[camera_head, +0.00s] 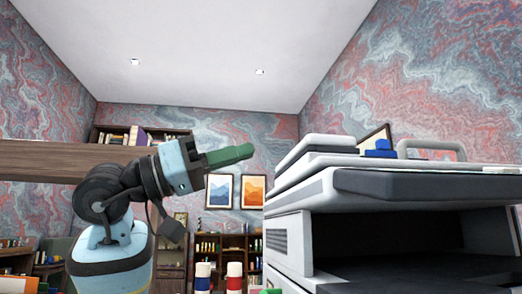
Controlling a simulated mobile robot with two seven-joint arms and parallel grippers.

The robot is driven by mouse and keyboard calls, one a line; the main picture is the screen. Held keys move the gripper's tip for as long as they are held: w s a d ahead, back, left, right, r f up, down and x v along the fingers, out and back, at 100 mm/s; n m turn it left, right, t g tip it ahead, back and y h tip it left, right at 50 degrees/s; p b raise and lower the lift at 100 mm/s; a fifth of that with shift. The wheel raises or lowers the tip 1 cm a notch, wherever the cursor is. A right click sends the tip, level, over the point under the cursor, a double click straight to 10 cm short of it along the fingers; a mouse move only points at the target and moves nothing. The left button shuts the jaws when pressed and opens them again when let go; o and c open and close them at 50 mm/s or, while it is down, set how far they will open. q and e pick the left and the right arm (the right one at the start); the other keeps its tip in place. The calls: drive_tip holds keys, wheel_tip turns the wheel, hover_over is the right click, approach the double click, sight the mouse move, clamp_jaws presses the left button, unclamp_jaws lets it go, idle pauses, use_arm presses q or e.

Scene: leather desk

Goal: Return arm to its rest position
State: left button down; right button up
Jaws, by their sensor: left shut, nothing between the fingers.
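My left arm rises from the bottom left of the head view, with a light blue and dark grey wrist. My left gripper (247,151) has green fingers pressed together and pointing right, slightly upward. It is shut and empty, held in the air to the left of the printer's upper body. A visible gap separates the fingertips from the printer in the picture. My right gripper does not show.
A large white and grey printer (288,245) with a dark opening fills the right side. A blue object (380,148) lies on top of it. A brown wooden shelf or beam (45,160) runs behind the arm at left. Bookshelves (233,246) stand farther back.

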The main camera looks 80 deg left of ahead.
use_arm(q)
drive_tip(key=shift+s+f, duration=0.1)
drive_tip(key=shift+s, duration=0.25)
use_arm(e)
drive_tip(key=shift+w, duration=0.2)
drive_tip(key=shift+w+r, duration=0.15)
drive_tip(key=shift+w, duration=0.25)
